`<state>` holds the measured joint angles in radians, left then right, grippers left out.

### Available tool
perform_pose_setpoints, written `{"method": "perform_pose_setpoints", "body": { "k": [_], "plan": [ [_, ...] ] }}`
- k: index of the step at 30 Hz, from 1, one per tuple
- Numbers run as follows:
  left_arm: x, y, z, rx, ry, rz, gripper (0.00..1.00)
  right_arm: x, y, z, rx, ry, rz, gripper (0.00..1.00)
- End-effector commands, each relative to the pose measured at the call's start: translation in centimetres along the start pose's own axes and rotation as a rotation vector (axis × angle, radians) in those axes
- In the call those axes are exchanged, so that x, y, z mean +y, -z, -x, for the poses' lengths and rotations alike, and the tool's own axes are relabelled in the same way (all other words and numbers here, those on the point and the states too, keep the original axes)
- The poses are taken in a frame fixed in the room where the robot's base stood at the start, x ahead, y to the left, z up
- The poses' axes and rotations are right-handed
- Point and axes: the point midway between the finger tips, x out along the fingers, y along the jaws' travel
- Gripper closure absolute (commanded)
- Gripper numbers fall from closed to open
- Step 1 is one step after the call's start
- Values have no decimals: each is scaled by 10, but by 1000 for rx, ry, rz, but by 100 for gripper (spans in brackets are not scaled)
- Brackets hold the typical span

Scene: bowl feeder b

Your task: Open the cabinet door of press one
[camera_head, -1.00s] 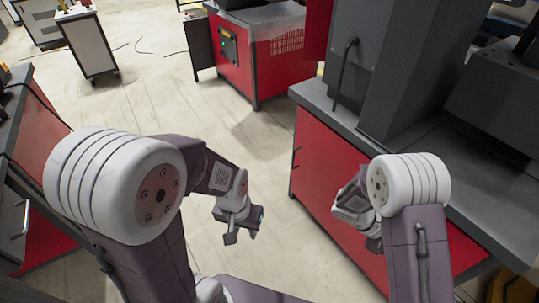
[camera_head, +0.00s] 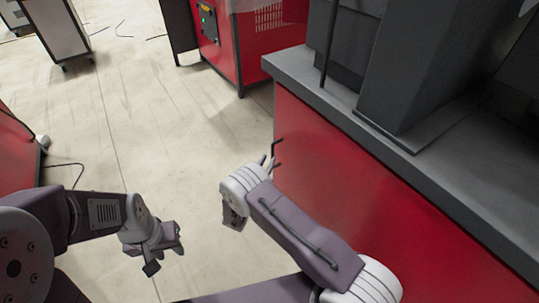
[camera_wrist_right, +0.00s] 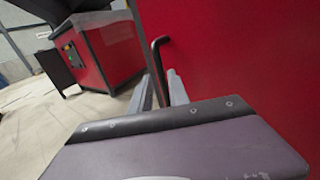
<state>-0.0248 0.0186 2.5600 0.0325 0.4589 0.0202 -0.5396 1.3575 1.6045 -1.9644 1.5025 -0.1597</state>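The red cabinet door (camera_head: 340,190) is the front of the press with a grey top, at the right of the head view. It looks shut. Its dark bar handle (camera_head: 277,150) stands at the door's left edge. In the right wrist view the handle (camera_wrist_right: 159,60) stands upright against the red panel. My right gripper (camera_wrist_right: 161,92) is open, with the lower part of the handle between its two fingers; I cannot tell whether they touch it. My left gripper (camera_head: 167,258) is open and empty above the floor.
The grey worktop (camera_head: 400,155) overhangs the door. Another red machine (camera_head: 245,45) stands beyond, and a white cabinet (camera_head: 55,30) at the back left. A red unit (camera_head: 17,150) is at the left edge. The floor (camera_head: 160,120) between them is clear.

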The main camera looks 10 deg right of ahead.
Motion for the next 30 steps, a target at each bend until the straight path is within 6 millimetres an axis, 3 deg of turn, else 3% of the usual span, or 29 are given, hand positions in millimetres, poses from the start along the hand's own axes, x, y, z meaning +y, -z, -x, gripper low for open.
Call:
{"method": "perform_pose_setpoints", "body": {
  "k": [3,9,17,18,20,21,30],
  "plan": [
    [0,-2,-17,0,0,0,64,-1,5,-25,-1,4,-2,78],
    [0,-3,-26,0,0,0,64,-1,3,-50,0,2,0,78],
    [0,-3,-26,0,0,0,64,-1,0,-54,1,1,1,78],
    [0,-3,-26,0,0,0,64,-1,0,-54,1,1,1,81],
    [0,-3,-26,0,0,0,64,-1,0,-53,1,1,1,98],
    [0,-3,-26,0,0,0,64,-1,0,-53,1,1,1,100],
    [0,-3,-26,0,0,0,64,-1,1,-53,1,1,1,100]
  ]
}}
